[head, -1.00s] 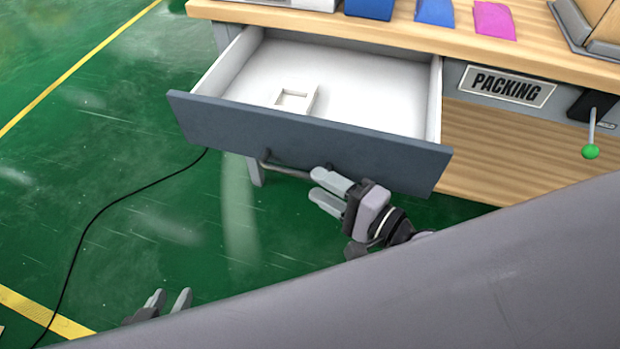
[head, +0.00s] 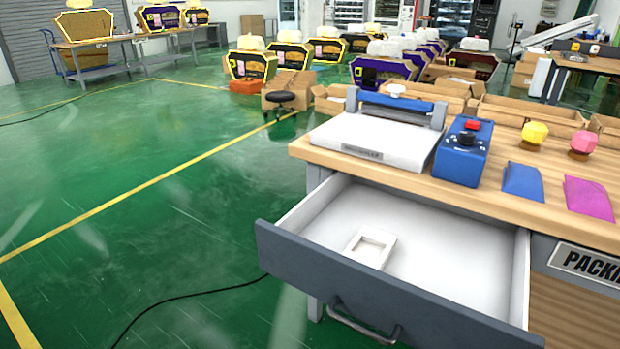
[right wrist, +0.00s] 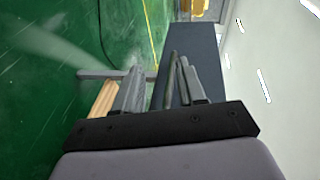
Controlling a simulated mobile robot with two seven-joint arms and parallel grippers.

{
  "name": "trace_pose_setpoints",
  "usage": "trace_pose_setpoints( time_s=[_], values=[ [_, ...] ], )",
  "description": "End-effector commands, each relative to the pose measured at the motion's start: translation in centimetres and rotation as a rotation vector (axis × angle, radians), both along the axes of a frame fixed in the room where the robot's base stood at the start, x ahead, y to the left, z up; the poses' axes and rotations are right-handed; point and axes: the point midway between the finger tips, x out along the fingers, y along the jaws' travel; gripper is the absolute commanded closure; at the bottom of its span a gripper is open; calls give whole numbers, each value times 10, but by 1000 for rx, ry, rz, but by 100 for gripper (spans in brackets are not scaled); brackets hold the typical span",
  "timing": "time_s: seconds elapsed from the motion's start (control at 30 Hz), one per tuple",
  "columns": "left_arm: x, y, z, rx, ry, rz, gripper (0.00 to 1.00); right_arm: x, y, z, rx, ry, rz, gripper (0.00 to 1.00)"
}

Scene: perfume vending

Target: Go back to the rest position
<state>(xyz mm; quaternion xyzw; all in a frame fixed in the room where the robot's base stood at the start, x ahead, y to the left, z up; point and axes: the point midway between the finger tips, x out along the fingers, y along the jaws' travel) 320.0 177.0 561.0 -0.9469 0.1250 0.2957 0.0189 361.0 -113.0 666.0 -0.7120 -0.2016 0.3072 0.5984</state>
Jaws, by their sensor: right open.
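My right gripper (right wrist: 160,68) shows in the right wrist view. Its fingers are apart and nothing is held between them. The dark drawer front (right wrist: 190,62) is just beyond the fingers, and a grey bar (right wrist: 103,74) that looks like the handle lies by the left finger. I cannot tell whether they touch. In the head view the white drawer (head: 450,262) is pulled open, with its handle (head: 362,325) at the lower edge. Neither gripper shows in the head view, and my left gripper is out of sight.
The wooden packing table (head: 400,180) stands at the right. It carries a white machine (head: 375,140), a blue button box (head: 463,150), a blue pouch (head: 522,182) and a pink pouch (head: 588,197). A small white frame (head: 370,246) lies in the drawer. Green floor (head: 120,200) is clear at left.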

Motion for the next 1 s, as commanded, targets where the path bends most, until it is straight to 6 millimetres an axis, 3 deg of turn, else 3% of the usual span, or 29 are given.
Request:
trace_pose_setpoints(
  time_s=[0.1,0.23,0.5,0.87,1.0],
  values=[
    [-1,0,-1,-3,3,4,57,-20,8,-10,-246,-49,118,60],
    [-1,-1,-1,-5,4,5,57,-39,1,-27,-536,-70,235,60],
    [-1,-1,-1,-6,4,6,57,-76,-52,-56,-1042,29,413,60],
    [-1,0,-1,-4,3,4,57,-122,-117,-62,-1376,265,542,60],
    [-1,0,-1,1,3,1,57,-111,-114,-71,-1387,211,516,60]
  ],
)
